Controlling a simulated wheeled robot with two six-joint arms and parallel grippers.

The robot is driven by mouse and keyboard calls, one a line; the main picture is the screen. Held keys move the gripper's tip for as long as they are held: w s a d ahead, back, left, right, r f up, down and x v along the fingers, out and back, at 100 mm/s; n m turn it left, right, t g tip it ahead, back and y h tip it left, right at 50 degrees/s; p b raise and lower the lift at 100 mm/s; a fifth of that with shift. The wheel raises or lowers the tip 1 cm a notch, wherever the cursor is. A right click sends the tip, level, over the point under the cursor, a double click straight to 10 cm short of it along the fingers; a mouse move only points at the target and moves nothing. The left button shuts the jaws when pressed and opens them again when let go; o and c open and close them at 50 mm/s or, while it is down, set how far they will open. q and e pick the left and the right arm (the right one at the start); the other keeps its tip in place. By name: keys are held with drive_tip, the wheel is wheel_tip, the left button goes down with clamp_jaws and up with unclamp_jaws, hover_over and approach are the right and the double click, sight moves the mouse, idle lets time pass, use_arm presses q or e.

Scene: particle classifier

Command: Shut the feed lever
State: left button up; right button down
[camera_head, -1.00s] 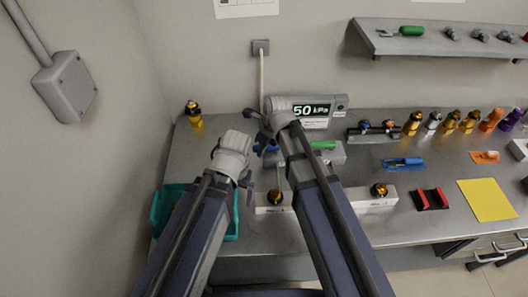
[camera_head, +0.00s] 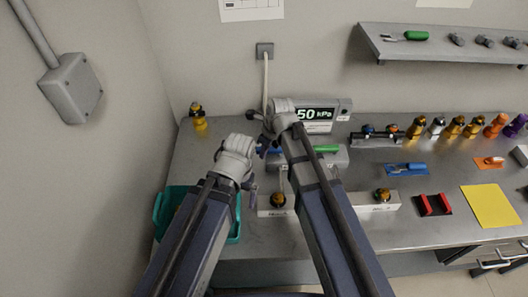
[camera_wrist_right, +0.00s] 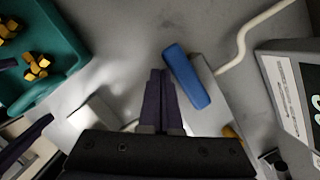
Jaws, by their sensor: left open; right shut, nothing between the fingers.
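A blue lever handle (camera_wrist_right: 187,76) sits on a grey block (camera_wrist_right: 213,90) in the right wrist view. In the head view the grey valve block (camera_head: 335,160) has a green handle (camera_head: 326,149) on its right; its left part is mostly hidden by my right arm. I cannot read which lever is the feed lever. My right gripper (camera_wrist_right: 161,72) is shut and empty, its fingertips close beside the blue handle's left side; contact is unclear. My left gripper (camera_head: 246,185) is open and empty, left of and below the right one in the head view.
A pressure display (camera_head: 320,114) reading 50 kPa stands behind the block. A teal bin (camera_head: 160,222) with yellow pieces is at left. A white rail (camera_head: 378,203) with brass-topped fittings lies in front. A pale cable (camera_wrist_right: 243,45) runs near the blue handle.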

use_arm(q)
wheel_tip(320, 180, up, 8)
drive_tip(key=p, duration=0.7)
drive_tip(key=shift+f, duration=0.25)
use_arm(e)
drive_tip(key=v, duration=0.7)
drive_tip(key=shift+r, duration=0.35)
drive_tip(key=shift+d, duration=0.1)
drive_tip(key=shift+s, duration=0.1)
drive_tip(key=s+d+n+g+h, duration=0.1)
drive_tip(key=s+d+n, duration=0.45)
drive_tip(key=n, duration=0.75)
drive_tip(key=s+d+n+h, duration=0.1)
drive_tip(key=s+d+n, duration=0.3)
drive_tip(key=d+n, duration=0.55)
drive_tip(key=s+a+n, duration=0.2)
drive_tip(key=a, duration=0.2)
drive_tip(key=s+a+n+h, duration=0.1)
drive_tip(key=s+a+n, duration=0.1)
drive_tip(key=a, duration=0.2)
drive_tip(key=s+a+n+g, duration=0.1)
drive_tip(key=s+a+n, duration=0.1)
drive_tip(key=a, duration=0.3)
drive_tip(key=shift+a+f+n, duration=0.1)
drive_tip(key=shift+f+n, duration=0.2)
drive_tip(key=shift+n, duration=0.25)
